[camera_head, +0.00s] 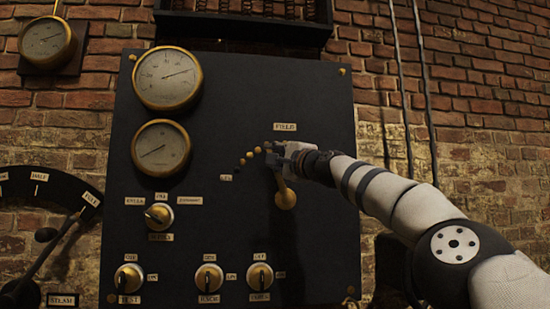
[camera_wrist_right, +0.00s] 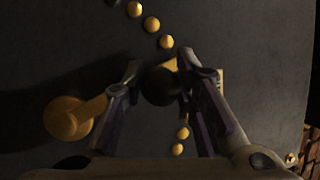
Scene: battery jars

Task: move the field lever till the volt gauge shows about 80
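The field lever has a brass hub (camera_head: 285,199) low on the dark panel (camera_head: 230,105); the hub also shows in the right wrist view (camera_wrist_right: 68,120). Its black knob (camera_wrist_right: 161,86) sits between the fingers of my right gripper (camera_wrist_right: 160,72), filling most of the gap, and the gripper looks shut on it. In the head view my right gripper (camera_head: 277,157) hides the knob below the FIELD label (camera_head: 285,127). The upper round gauge (camera_head: 167,78) has its needle to the upper right; the lower gauge (camera_head: 161,148) has its needle to the lower left. Their lettering is too small to read. My left gripper is out of view.
An arc of brass studs (camera_head: 250,154) runs beside the lever. Several rotary switches (camera_head: 159,216) sit lower on the panel. A steam lever (camera_head: 50,250) stands at the left, a smaller gauge (camera_head: 45,42) hangs above it, and a dark rack (camera_head: 245,25) is overhead.

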